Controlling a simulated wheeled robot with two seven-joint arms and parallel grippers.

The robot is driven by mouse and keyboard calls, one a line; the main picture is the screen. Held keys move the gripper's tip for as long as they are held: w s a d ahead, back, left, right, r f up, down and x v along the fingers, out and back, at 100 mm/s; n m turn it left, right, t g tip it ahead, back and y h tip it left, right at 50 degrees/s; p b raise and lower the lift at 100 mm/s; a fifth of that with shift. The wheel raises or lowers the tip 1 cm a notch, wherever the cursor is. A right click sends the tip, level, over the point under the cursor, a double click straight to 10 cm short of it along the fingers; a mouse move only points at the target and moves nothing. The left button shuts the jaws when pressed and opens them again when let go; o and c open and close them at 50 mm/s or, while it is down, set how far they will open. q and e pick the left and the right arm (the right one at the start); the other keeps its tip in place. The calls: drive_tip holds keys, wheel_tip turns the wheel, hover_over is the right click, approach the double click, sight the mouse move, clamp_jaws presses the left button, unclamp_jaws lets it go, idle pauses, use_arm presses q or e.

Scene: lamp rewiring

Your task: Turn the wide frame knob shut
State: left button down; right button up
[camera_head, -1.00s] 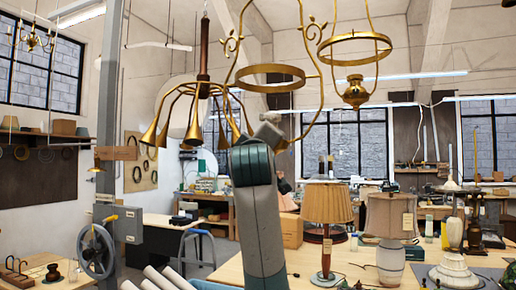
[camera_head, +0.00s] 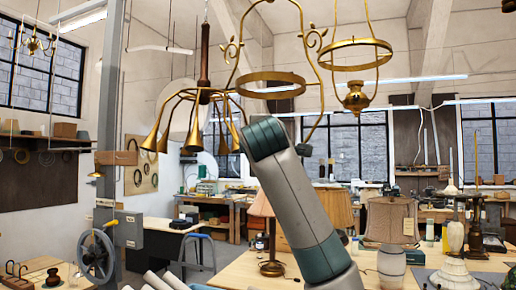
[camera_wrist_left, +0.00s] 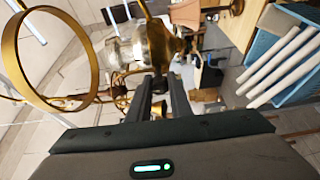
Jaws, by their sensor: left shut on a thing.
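The wide brass frame (camera_head: 270,92) hangs in the upper middle of the head view, with its ring and scrolled side arms. A large brass ring (camera_wrist_left: 88,75) fills the left of the left wrist view, with a clear and brass body (camera_wrist_left: 143,46) to its right. My left gripper (camera_wrist_left: 161,84) has its fingers close together beneath that body, shut on a small dark part at the tips that appears to be the frame's knob, mostly hidden by the fingers. In the head view my arm hides the frame's lower end and the gripper. My right gripper is out of view.
A second hanging brass frame (camera_head: 357,97) is close on the right. A brass chandelier (camera_head: 190,115) with several trumpet arms hangs close on the left. A blue crate (camera_wrist_left: 262,62) holds white rolls.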

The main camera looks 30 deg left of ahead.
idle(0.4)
use_arm(q)
drive_tip(key=c, duration=1.6)
unclamp_jaws()
drive_tip(key=shift+a, duration=0.1)
drive_tip(key=shift+s, duration=0.1)
drive_tip(key=shift+b+v, duration=4.1)
drive_tip(key=shift+v, duration=4.55)
